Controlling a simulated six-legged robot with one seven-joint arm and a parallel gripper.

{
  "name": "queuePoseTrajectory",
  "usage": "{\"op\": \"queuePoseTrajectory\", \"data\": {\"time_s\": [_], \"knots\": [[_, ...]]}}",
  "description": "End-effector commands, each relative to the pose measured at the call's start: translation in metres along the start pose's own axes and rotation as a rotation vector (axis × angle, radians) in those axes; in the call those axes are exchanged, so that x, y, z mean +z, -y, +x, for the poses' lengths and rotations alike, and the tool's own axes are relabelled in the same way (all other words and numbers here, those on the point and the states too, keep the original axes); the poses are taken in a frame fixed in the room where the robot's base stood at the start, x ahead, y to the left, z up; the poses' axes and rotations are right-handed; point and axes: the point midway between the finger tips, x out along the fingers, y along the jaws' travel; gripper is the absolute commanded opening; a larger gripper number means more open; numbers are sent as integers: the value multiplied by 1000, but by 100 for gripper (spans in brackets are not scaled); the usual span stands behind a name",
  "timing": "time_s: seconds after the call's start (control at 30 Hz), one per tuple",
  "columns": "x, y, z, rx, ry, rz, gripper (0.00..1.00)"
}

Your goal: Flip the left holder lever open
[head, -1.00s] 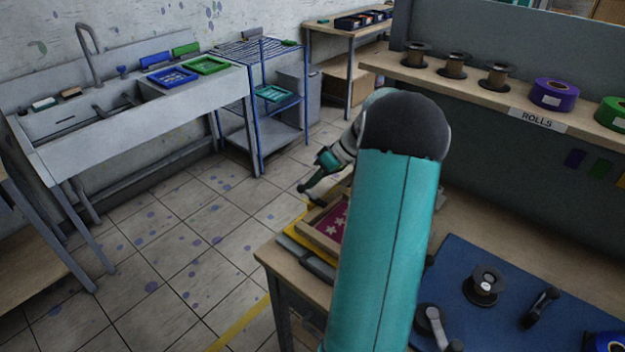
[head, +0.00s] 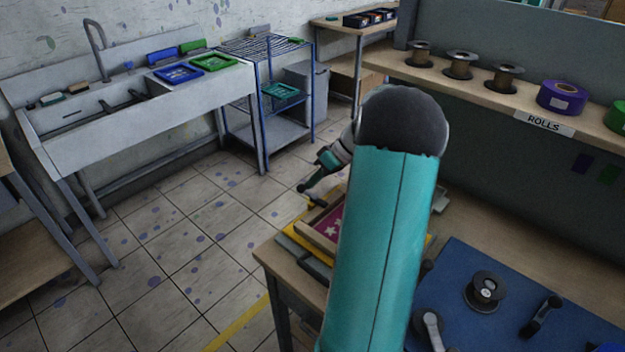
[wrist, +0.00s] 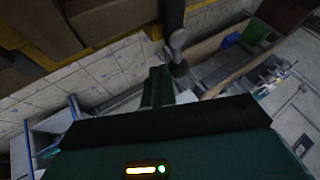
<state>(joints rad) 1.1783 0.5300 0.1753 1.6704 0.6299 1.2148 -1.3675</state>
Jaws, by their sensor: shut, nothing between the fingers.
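In the head view a wooden screen frame (head: 316,236) with a magenta, star-printed face lies on a yellow base (head: 290,246) at the table's left edge. My arm covers much of it. My gripper (head: 303,188) is shut and empty at the base's far left corner, close above a small yellow part (head: 314,203). In the wrist view my gripper (wrist: 157,84) points toward a dark bar with a grey rounded end (wrist: 178,40), possibly the left holder lever. They look very close; I cannot tell whether they touch. The lever's position is unclear.
A blue mat (head: 452,258) carries a spool (head: 484,291) and black handles (head: 541,316) at the right. A roll shelf (head: 470,82) stands behind. A sink (head: 100,130) and wire rack (head: 270,95) stand across open floor (head: 170,235).

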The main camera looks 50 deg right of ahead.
Motion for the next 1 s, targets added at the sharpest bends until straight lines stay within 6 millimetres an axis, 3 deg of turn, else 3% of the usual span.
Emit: {"op": "queuePoseTrajectory", "data": {"time_s": [0.67,1.0], "knots": [[2,5,3,-73,65,-112,0],[-5,14,12,-222,206,-357,0]]}}
